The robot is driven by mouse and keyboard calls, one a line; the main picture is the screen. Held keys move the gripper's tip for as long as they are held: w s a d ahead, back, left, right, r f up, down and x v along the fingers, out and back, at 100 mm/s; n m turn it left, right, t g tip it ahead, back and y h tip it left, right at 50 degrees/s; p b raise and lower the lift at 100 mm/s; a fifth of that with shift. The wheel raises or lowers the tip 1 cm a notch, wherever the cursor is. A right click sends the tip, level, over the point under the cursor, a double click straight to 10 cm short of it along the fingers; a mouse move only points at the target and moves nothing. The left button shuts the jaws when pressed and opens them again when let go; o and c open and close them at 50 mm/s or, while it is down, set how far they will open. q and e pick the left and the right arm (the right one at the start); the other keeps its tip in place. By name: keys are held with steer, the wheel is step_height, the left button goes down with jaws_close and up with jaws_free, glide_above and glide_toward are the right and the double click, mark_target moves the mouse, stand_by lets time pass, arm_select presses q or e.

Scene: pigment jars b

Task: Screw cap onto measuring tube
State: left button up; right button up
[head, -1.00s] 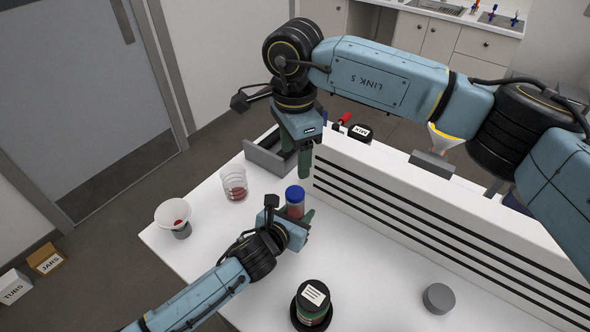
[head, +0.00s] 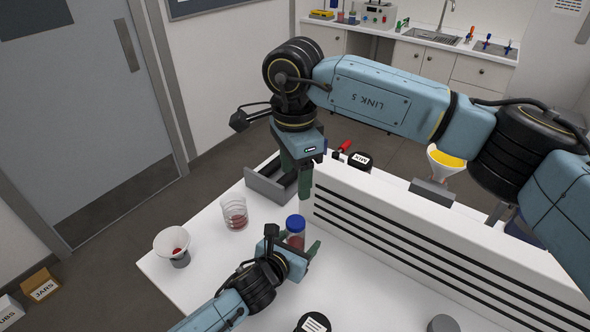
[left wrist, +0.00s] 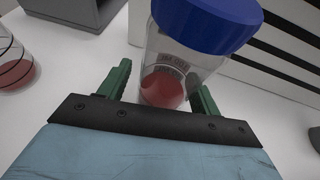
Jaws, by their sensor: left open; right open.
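The measuring tube (head: 295,240) is clear with red powder in its lower part. It also shows in the left wrist view (left wrist: 165,80). A blue cap (head: 295,223) sits on its top; the left wrist view shows the cap (left wrist: 215,22) too. I cannot tell how tight it is. My left gripper (head: 292,248) is open, low at the tube, with a finger on either side; its fingertips show in the left wrist view (left wrist: 162,85). My right gripper (head: 296,174) is open and empty above the cap, apart from it.
A clear beaker with red contents (head: 234,214) and a white funnel on a grey stand (head: 171,243) stand to the left. A grey open bin (head: 270,185) is behind. A white slotted panel (head: 420,235) stands close on the right. A black-lidded jar (head: 314,322) is in front.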

arm_select(q)
steer(key=p+v, duration=0.1)
steer(key=v, duration=1.2)
steer(key=shift+a, duration=0.2)
